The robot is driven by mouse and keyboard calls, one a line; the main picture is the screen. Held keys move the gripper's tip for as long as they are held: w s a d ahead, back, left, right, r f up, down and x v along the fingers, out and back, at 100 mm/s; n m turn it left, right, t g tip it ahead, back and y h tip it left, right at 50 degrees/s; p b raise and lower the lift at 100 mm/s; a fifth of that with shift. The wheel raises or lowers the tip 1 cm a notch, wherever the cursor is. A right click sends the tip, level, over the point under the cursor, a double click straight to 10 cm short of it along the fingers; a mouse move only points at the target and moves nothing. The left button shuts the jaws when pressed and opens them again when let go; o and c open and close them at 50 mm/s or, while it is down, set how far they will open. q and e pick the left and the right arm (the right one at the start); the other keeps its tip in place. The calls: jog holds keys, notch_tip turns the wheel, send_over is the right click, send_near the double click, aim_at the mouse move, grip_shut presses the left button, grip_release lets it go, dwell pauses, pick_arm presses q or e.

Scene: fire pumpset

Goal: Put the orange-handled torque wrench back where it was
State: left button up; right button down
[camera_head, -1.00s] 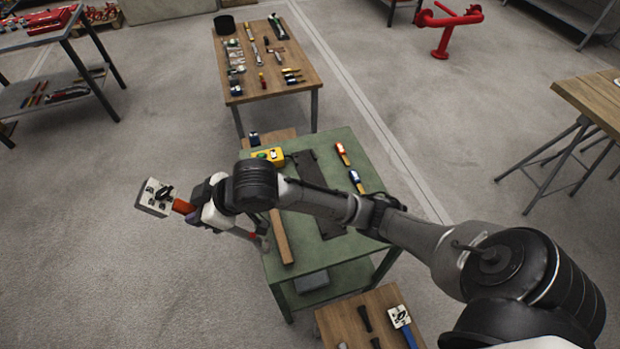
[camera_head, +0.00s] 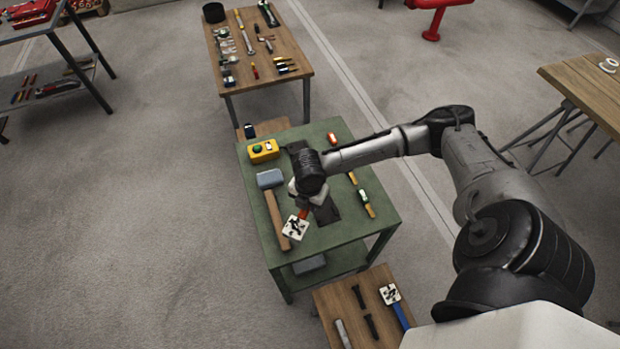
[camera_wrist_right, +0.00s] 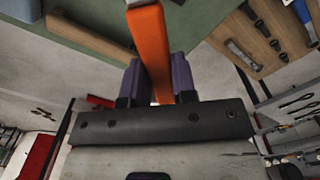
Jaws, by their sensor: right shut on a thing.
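My right gripper (camera_wrist_right: 157,88) is shut on the orange handle of the torque wrench (camera_wrist_right: 150,40). In the head view the wrench's pale, dark-marked head (camera_head: 296,227) shows over the green table, in front of the sledgehammer's wooden handle (camera_head: 274,205). A short piece of orange handle shows beside it; my wrist hides the rest. I cannot tell how high the wrench is above the table. A dark strip (camera_head: 328,212) lies on the green table (camera_head: 345,235), partly under my arm. My left gripper is not in view.
The sledgehammer's grey head (camera_head: 270,179) and a yellow box (camera_head: 263,151) are at the table's left. Small tools (camera_head: 366,203) lie along its right. A low wooden table (camera_head: 345,305) in front holds a blue-handled tool (camera_head: 391,296) and dark bolts. Another tool table (camera_head: 262,85) stands behind.

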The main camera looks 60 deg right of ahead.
jog(key=w+d+f, duration=0.2)
jog(key=d, duration=0.1)
jog(key=w+d+f+b, duration=0.1)
jog(key=w+d+f, duration=0.1)
jog(key=w+d, duration=0.1)
jog(key=w+d+f+b, duration=0.1)
jog(key=w+d+f, duration=0.1)
jog(key=d+f, duration=0.1)
jog(key=shift+w, duration=0.2)
jog(key=shift+f, duration=1.95)
jog(key=shift+b, duration=0.3)
jog(key=shift+f, duration=0.2)
jog(key=c, duration=0.9)
grip_release()
